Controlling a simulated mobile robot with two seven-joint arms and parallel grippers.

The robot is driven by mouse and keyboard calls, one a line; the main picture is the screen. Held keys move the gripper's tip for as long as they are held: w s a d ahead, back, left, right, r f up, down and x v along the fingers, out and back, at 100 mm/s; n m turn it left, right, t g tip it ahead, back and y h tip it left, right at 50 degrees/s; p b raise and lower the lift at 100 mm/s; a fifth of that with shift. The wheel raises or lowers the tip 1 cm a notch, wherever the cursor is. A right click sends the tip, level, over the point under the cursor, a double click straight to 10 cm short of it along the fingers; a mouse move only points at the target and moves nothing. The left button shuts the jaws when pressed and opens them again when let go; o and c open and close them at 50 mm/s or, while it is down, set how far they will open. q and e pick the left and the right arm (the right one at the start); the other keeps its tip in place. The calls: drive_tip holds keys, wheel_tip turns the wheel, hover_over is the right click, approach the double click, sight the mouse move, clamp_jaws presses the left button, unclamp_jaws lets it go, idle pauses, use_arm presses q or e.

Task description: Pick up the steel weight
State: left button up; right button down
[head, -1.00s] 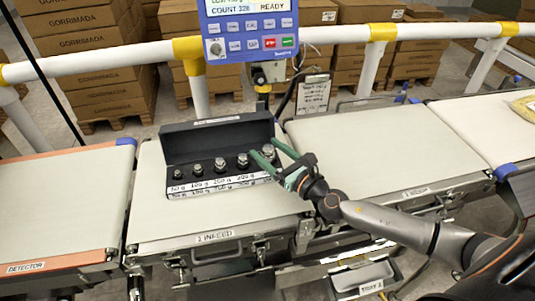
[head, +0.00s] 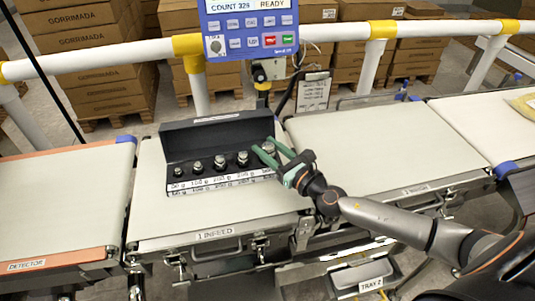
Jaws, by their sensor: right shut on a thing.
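Several steel weights stand in a row in an open black case (head: 215,134) on the infeed belt, rising in size from left to right. The rightmost, largest steel weight (head: 269,148) is at the right end of the row. My right gripper (head: 268,153) reaches in from the right, its green fingers around the top of this weight, shut on it. The weight still sits in its place in the case, and its lower part is hidden by the fingers and the case's front. The left gripper is not in view.
The case has a labelled white front strip (head: 220,183). The infeed belt (head: 210,211) is bare in front of it. A blue display panel (head: 248,28) stands behind on a post near a white rail (head: 345,33). Another belt (head: 385,145) to the right is clear.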

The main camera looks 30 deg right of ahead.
sight(268, 145)
idle(0.3)
drive_tip(key=shift+r, duration=0.1)
drive_tip(key=shift+r+p, duration=0.4)
drive_tip(key=shift+r, duration=0.25)
wheel_tip(268, 145, up, 3)
drive_tip(key=shift+f+p, duration=0.2)
drive_tip(key=shift+p, duration=0.5)
drive_tip(key=s+r+p, duration=0.1)
drive_tip(key=s+r, duration=0.3)
drive_tip(key=s, duration=0.3)
drive_tip(key=s+a+r+p, duration=0.1)
drive_tip(key=s+r, duration=0.4)
drive_tip(key=s, duration=0.2)
drive_tip(key=shift+r, duration=0.1)
